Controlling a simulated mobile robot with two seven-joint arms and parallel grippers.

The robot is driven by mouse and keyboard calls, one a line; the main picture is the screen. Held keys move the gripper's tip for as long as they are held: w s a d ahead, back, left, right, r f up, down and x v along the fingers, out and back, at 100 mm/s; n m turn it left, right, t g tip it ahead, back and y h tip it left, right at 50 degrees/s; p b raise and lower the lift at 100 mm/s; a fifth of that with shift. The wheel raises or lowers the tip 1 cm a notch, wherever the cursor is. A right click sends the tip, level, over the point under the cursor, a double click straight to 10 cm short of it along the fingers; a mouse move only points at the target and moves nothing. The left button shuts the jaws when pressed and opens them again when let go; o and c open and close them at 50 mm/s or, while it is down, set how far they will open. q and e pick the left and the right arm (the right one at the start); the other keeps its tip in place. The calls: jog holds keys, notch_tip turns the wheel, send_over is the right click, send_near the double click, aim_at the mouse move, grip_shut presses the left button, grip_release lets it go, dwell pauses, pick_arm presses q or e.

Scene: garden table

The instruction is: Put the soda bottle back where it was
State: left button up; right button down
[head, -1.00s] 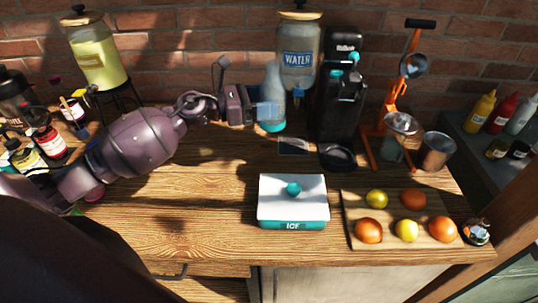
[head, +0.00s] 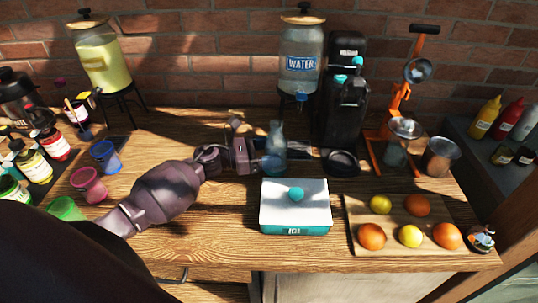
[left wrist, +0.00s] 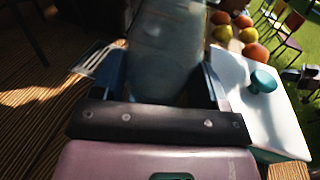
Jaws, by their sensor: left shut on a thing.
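The soda bottle (head: 276,135) is pale, clear blue and stands upright behind the white and teal ice box. My left gripper (head: 265,157) is shut on its lower part, coming from the left. I cannot tell whether its base touches the table. In the left wrist view the bottle (left wrist: 168,40) is between the two fingers of the gripper (left wrist: 163,85), and its lower end is hidden by the gripper. My right gripper is not in view.
The ice box (head: 295,215) is just in front of the bottle. A black machine (head: 343,110) and the water dispenser (head: 301,65) stand behind. A board with fruit (head: 375,215) is at right. Cups (head: 104,155) and bottles crowd the left. Wood between is clear.

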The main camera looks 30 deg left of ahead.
pick_arm(q)
jog(key=shift+f, duration=0.6)
jog(key=shift+f+b, duration=0.2)
jog(key=shift+b, duration=0.15)
jog(key=o, duration=0.9)
jog(key=shift+o, duration=0.2)
jog(key=shift+r, duration=0.1)
